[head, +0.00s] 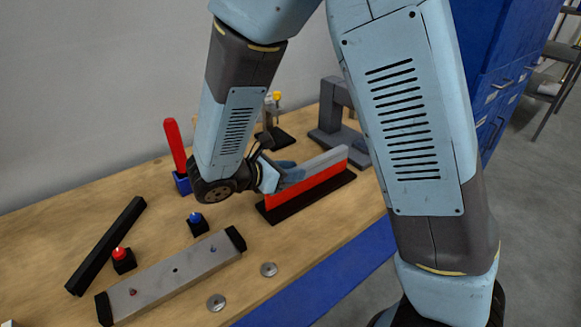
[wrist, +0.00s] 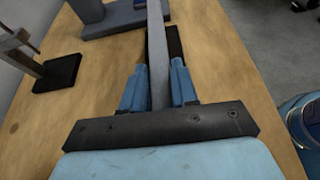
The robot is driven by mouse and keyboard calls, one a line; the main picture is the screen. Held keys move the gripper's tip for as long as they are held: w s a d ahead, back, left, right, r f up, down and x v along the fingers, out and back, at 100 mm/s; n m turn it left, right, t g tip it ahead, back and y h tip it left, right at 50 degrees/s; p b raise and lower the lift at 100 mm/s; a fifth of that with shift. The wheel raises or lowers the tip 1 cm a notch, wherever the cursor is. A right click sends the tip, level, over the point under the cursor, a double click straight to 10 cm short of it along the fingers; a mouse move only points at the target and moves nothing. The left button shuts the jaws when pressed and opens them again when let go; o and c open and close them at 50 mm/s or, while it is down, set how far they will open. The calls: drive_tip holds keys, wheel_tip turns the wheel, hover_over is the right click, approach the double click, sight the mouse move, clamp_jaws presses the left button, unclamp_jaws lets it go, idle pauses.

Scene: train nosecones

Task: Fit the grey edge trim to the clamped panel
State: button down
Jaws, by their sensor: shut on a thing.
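The red panel (head: 310,188) stands upright along a black base (head: 330,196) on the bench. The grey edge trim (head: 326,159) lies along the panel's top edge; I cannot tell whether it is fully seated. My gripper (head: 288,174) is shut on the trim near its left end, above the panel. In the wrist view the trim (wrist: 155,30) runs lengthwise between the two blue fingers (wrist: 158,65). There the panel is hidden below the trim, and part of the black base (wrist: 174,42) shows beside it. My wrist hides the trim's near end in the head view.
A grey bracket (head: 338,128) stands close behind the panel's far end. A small stand (head: 277,134), a red-handled tool (head: 174,144) and a blue button (head: 197,222) are near my wrist. A metal bar (head: 170,279) lies in front, with two discs (head: 268,269) beside it.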

drive_tip(key=shift+f, duration=0.6)
drive_tip(key=shift+s+d+f, duration=0.1)
drive_tip(key=shift+s+f, duration=0.05)
drive_tip(key=shift+f, duration=0.1)
drive_tip(key=c, duration=0.8)
unclamp_jaws()
drive_tip(key=shift+f, duration=0.1)
